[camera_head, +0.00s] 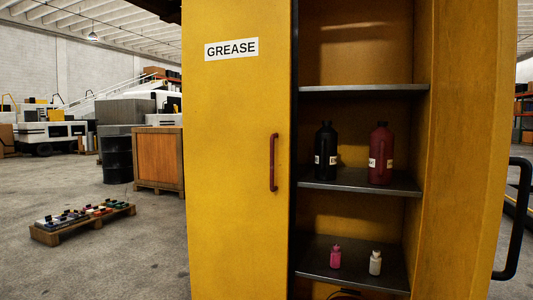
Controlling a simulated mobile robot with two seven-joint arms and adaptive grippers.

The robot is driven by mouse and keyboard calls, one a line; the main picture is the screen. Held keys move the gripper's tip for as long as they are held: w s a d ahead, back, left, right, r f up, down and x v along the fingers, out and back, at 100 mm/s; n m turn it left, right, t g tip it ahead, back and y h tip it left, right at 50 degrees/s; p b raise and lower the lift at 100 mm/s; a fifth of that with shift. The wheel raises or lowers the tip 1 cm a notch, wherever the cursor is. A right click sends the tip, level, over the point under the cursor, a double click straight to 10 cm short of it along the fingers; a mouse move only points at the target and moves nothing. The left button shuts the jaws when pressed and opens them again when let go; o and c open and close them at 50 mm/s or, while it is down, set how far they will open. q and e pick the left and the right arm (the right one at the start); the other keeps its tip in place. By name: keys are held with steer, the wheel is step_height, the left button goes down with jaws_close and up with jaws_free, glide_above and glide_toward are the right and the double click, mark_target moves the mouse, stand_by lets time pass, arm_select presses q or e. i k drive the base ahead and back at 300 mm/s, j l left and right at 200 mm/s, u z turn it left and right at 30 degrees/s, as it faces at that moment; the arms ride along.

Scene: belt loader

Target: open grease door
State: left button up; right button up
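The yellow cabinet door labelled GREASE (232,170) covers the left half of a tall yellow cabinet and looks closed. Its dark red vertical handle (273,163) is near the door's right edge. The right half of the cabinet is open and shows dark shelves (355,182). Neither of my grippers is in view, and nothing touches the handle.
A black bottle (326,150) and a dark red bottle (380,153) stand on the middle shelf. A pink bottle (335,257) and a white bottle (375,263) stand lower. A black handle (515,220) juts out at right. A low pallet (60,236) lies left; floor around it is clear.

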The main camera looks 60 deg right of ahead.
mark_target(237, 61)
steer(key=i+l+z, duration=0.1)
steer(key=z, duration=0.3)
steer(key=i+z, duration=0.2)
steer(key=z, duration=0.2)
steer(key=i+z, duration=0.15)
steer(key=z, duration=0.25)
steer(key=i+j+z, duration=0.1)
steer(key=z, duration=0.3)
